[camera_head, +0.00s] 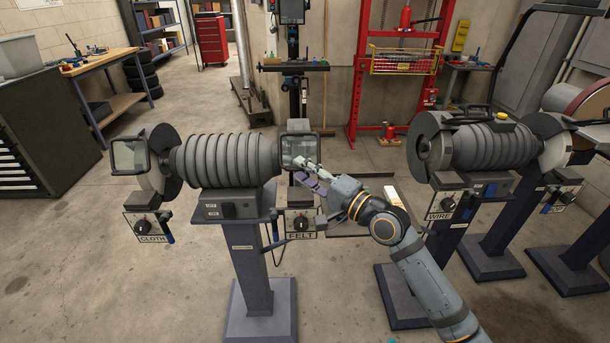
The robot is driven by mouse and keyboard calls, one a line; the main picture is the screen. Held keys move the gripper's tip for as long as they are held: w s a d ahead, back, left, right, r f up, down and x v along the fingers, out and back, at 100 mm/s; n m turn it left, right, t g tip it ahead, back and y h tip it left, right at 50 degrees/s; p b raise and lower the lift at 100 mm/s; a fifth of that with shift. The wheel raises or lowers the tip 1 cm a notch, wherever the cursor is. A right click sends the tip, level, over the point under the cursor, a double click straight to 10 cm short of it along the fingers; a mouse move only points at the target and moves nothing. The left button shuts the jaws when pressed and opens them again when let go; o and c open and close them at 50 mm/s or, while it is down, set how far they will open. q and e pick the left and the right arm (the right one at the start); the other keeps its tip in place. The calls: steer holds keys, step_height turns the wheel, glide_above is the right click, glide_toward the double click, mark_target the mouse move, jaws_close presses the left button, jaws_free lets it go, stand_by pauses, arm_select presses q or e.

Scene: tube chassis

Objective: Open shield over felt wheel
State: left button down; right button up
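The shield over the felt wheel (297,142) is a dark square frame with a clear pane. It stands roughly upright at the right end of the left grinder, above the label plate "FELT" (302,236). The felt wheel itself is mostly hidden behind the shield and my gripper. My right gripper (298,168) is at the shield's lower right part, its fingers overlapping the frame's lower edge in this view. Its fingertips show a little apart; whether they touch or hold the frame cannot be told. My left gripper is not in view.
The grinder's ribbed body (225,160) stands on a pedestal (258,270). A second shield (129,155) is at its left end, above the "CLOTH" plate (152,225). Another grinder (483,146) with a "WIRE" plate (447,205) stands right of my arm.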

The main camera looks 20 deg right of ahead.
jaws_close()
stand_by(0.4)
